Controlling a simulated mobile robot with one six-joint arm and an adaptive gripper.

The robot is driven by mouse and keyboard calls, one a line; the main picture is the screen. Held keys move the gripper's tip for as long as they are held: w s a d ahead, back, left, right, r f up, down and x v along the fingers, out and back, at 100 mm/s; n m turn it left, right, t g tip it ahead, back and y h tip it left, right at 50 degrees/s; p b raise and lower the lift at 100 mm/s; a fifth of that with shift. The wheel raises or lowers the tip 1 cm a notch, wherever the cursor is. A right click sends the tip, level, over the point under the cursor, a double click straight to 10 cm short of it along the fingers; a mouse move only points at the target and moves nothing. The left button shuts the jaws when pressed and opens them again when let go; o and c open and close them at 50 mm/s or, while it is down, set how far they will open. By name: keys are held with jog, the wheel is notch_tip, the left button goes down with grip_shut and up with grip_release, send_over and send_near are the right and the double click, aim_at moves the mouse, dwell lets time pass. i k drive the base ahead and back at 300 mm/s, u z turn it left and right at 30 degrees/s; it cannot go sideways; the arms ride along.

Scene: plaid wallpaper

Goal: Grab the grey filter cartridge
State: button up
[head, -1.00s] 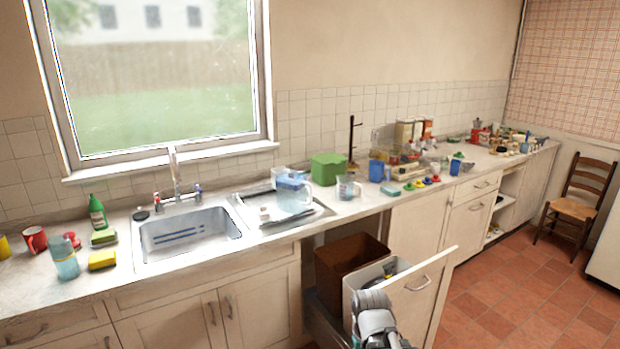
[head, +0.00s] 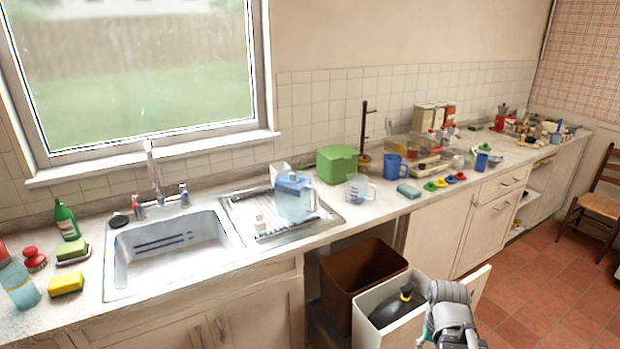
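A small whitish-grey piece (head: 260,223) stands on the metal draining board (head: 237,208), to the left of a clear jug with a blue lid (head: 293,203). It may be the grey filter cartridge; it is too small to be sure. The jug stands on the draining board and looks like a water filter jug. A white object (head: 279,172) shows partly behind the jug. Part of my grey arm shows at the bottom right, in front of the pulled-out bin unit and well away from the draining board. My gripper's fingers do not show.
The sink (head: 170,245) lies left of the draining board. A green box (head: 337,164) and a measuring jug (head: 357,188) stand right of it. Below the counter, a brown bin (head: 350,280) and a white bin (head: 372,297) holding a dark bottle (head: 392,306) are pulled out.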

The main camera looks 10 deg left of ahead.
aim_at(293, 177)
jog(key=u, duration=0.15)
jog(key=i, duration=1)
jog(key=u, duration=0.5)
